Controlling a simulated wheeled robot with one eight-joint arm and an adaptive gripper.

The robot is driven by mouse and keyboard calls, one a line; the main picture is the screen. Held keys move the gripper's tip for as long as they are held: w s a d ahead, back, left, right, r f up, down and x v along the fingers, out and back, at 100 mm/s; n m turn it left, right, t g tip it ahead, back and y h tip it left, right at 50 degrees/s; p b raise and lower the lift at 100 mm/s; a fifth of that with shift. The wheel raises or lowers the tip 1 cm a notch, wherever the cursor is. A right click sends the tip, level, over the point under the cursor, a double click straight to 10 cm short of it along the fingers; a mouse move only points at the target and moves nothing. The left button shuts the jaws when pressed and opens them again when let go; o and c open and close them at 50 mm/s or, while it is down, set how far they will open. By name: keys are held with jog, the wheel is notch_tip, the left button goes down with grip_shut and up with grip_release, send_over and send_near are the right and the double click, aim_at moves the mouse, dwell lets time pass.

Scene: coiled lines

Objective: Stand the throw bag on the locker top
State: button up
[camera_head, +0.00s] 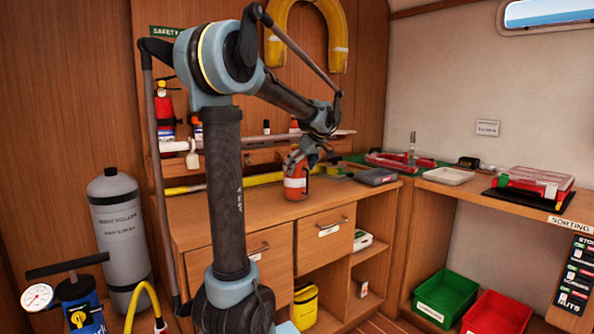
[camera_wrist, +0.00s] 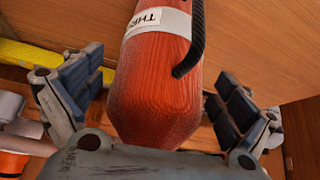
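The throw bag (camera_head: 296,184) is a rounded orange-red bag with a white label. In the head view it appears upright on the wooden locker top (camera_head: 225,212), near the front edge above the drawers; a small gap underneath cannot be ruled out. My gripper (camera_head: 306,158) is over the bag's upper end, pointing down. In the wrist view the bag (camera_wrist: 158,85) lies between the spread fingers (camera_wrist: 160,95), its rounded end close to my palm. A black strap (camera_wrist: 192,45) runs along its side. Narrow gaps show beside the bag, so the fingers look open around it.
A yellow tube (camera_head: 252,180) lies behind the bag on the locker top. A grey case (camera_head: 376,176) sits to the right. A shelf rail (camera_head: 255,138) with bottles stands behind. Bare wood is left of the bag. Green (camera_head: 446,298) and red (camera_head: 497,315) bins stand on the floor.

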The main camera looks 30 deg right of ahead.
jog(key=v, duration=1.2)
jog(key=shift+r, duration=0.1)
dwell(0.4)
